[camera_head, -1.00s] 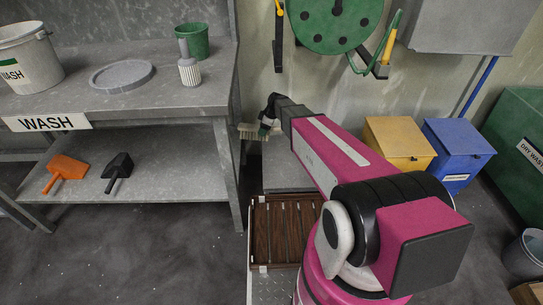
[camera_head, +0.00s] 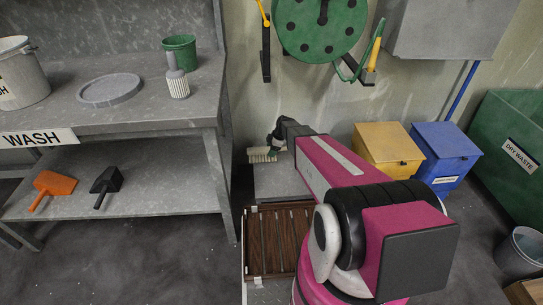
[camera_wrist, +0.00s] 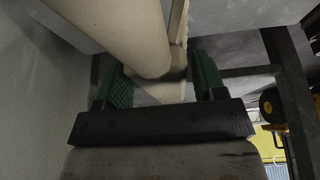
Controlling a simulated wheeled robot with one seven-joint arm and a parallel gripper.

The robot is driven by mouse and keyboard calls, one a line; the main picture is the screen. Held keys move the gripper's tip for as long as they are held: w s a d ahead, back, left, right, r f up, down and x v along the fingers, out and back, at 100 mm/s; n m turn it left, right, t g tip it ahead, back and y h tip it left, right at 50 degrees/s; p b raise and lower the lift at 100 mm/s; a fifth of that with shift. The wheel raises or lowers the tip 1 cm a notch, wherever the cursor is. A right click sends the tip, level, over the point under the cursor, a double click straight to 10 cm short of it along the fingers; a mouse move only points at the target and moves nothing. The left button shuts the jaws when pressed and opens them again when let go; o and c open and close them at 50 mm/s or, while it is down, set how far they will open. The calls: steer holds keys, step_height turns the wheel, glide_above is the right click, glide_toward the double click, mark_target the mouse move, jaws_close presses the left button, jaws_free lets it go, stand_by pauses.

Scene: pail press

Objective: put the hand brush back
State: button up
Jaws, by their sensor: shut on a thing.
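The hand brush (camera_head: 262,156) shows in the head view as a row of pale bristles beside my gripper (camera_head: 273,147), to the right of the wash bench leg. My gripper is shut on the brush. In the wrist view, the cream-coloured brush (camera_wrist: 145,35) lies between the green finger pads of my gripper (camera_wrist: 163,85). The brush appears over or in front of a grey surface (camera_head: 272,183) near the wall; I cannot tell whether it touches anything.
Yellow (camera_head: 388,150) and blue (camera_head: 444,152) bins stand right of my arm. A brown slatted rack (camera_head: 275,240) lies below it.

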steer(key=shift+d+f, duration=0.1)
steer(key=shift+f, duration=1.9)
steer(key=shift+f, duration=0.15)
steer(key=o, duration=0.9)
